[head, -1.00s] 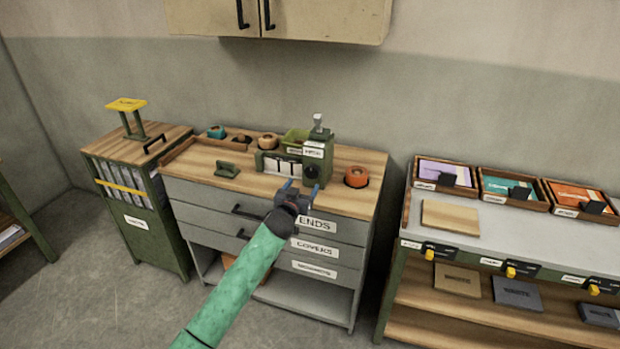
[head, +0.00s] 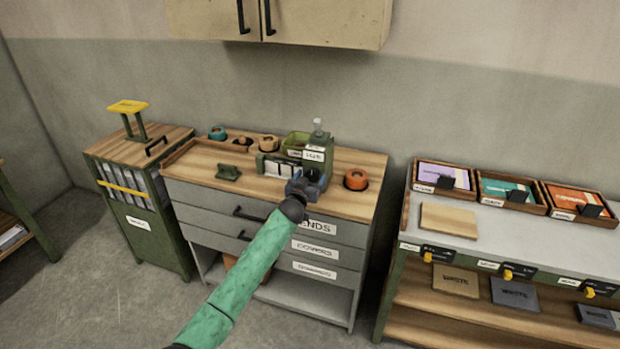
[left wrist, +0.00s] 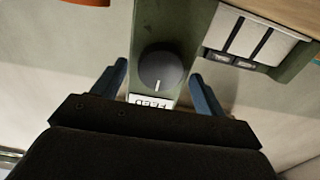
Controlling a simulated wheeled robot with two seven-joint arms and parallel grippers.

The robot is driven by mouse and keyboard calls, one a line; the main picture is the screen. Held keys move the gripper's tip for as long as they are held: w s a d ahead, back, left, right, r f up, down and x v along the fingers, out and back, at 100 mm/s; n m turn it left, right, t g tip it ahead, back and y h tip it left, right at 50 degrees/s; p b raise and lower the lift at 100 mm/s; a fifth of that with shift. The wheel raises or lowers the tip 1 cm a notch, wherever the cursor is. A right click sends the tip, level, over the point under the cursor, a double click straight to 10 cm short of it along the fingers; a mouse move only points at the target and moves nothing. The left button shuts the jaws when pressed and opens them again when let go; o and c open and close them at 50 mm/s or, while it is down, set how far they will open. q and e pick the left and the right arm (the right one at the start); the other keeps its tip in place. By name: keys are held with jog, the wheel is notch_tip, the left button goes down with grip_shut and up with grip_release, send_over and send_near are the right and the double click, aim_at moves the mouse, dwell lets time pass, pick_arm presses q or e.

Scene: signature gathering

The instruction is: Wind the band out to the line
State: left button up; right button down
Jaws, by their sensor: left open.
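A green dispenser-like device (head: 318,157) stands on the wooden top of a grey drawer cabinet. In the left wrist view its round dark knob (left wrist: 163,69) carries a white pointer mark, with a label reading FEED (left wrist: 150,101) beside it. My left gripper (head: 306,181) is open in front of the device. In the left wrist view its two blue fingers (left wrist: 158,72) stand apart on either side of the knob, with gaps visible. In the head view the gripper hides the knob. I cannot make out a band or a line. My right gripper is not in view.
A white slotted plate (left wrist: 250,42) sits beside the knob. An orange roll (head: 356,179) stands right of the device, and a green stamp-like block (head: 228,172) lies left. A wall cupboard (head: 320,22) hangs above.

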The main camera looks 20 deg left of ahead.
pick_arm(q)
jog(key=c, duration=1)
jog(key=shift+o, duration=0.2)
